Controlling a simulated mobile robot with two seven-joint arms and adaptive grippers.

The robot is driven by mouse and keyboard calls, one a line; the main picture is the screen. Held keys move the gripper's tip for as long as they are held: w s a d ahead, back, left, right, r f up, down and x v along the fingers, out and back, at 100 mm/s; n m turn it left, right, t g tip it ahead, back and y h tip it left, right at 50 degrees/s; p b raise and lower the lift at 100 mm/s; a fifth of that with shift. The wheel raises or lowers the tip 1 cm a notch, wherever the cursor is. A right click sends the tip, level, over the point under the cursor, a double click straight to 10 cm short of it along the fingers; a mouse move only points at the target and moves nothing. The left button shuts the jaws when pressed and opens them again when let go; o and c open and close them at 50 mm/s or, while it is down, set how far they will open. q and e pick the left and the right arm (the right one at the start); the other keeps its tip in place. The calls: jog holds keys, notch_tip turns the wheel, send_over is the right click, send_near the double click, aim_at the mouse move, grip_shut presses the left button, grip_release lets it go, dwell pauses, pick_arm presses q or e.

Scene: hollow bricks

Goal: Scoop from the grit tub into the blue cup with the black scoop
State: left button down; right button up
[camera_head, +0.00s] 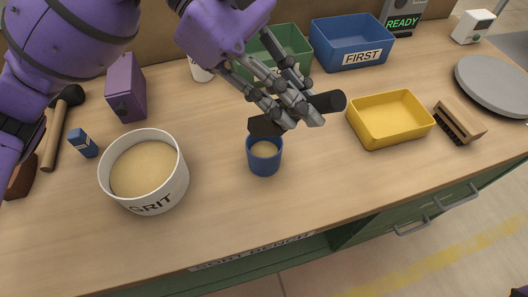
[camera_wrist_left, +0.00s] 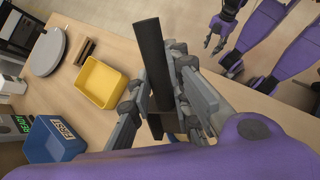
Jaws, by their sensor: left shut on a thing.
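The white grit tub (camera_head: 123,192) stands on the left of the bench, filled with tan grit. The small blue cup (camera_head: 264,163) stands upright near the bench's middle, with tan grit inside it. My left gripper (camera_head: 299,112) is shut on the black scoop (camera_head: 327,102), above and just behind the cup. The scoop's dark head (camera_head: 264,126) is over the cup's back rim; I cannot tell whether it touches or holds grit. In the left wrist view the scoop's black handle (camera_wrist_left: 150,60) lies between the fingers.
A yellow tray (camera_head: 372,133) and a wooden brush (camera_head: 460,121) stand right of the cup. A blue FIRST bin (camera_head: 330,46) and a green bin (camera_head: 297,39) are behind. A purple box (camera_head: 125,88), small blue bottle (camera_head: 82,143) and mallet (camera_head: 56,130) are left. Bench front is clear.

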pick_arm(q)
jog(key=shift+s+d+f+t+y+p, duration=0.35)
jog(key=shift+s+d+f+t+y, duration=0.25)
jog(key=shift+s+d+t+y, duration=0.25)
jog(key=shift+f, duration=0.15)
jog(key=shift+s+d+f+m+t+y, duration=0.2)
jog(key=shift+s+d+f+t+y, duration=0.2)
jog(key=shift+f+y, duration=0.2)
jog(key=shift+s+d+f+m+t+y, duration=0.2)
jog(key=shift+s+d+f+t+y, duration=0.05)
jog(key=shift+d+f+t+y, duration=0.25)
jog(key=shift+a+f, duration=0.1)
jog(key=shift+s+d+f+t+y+b, duration=0.2)
jog(key=shift+f+t+y, duration=0.15)
jog(key=shift+f, duration=0.1)
jog(key=shift+s+d+f+t+y+b, duration=0.15)
jog(key=shift+f+t+y, duration=0.2)
jog(key=shift+f, duration=0.15)
jog(key=shift+s+d+f+t+y+b, duration=0.25)
jog(key=shift+f+y, duration=0.1)
jog(key=shift+f, duration=0.1)
jog(key=shift+w+a, duration=0.1)
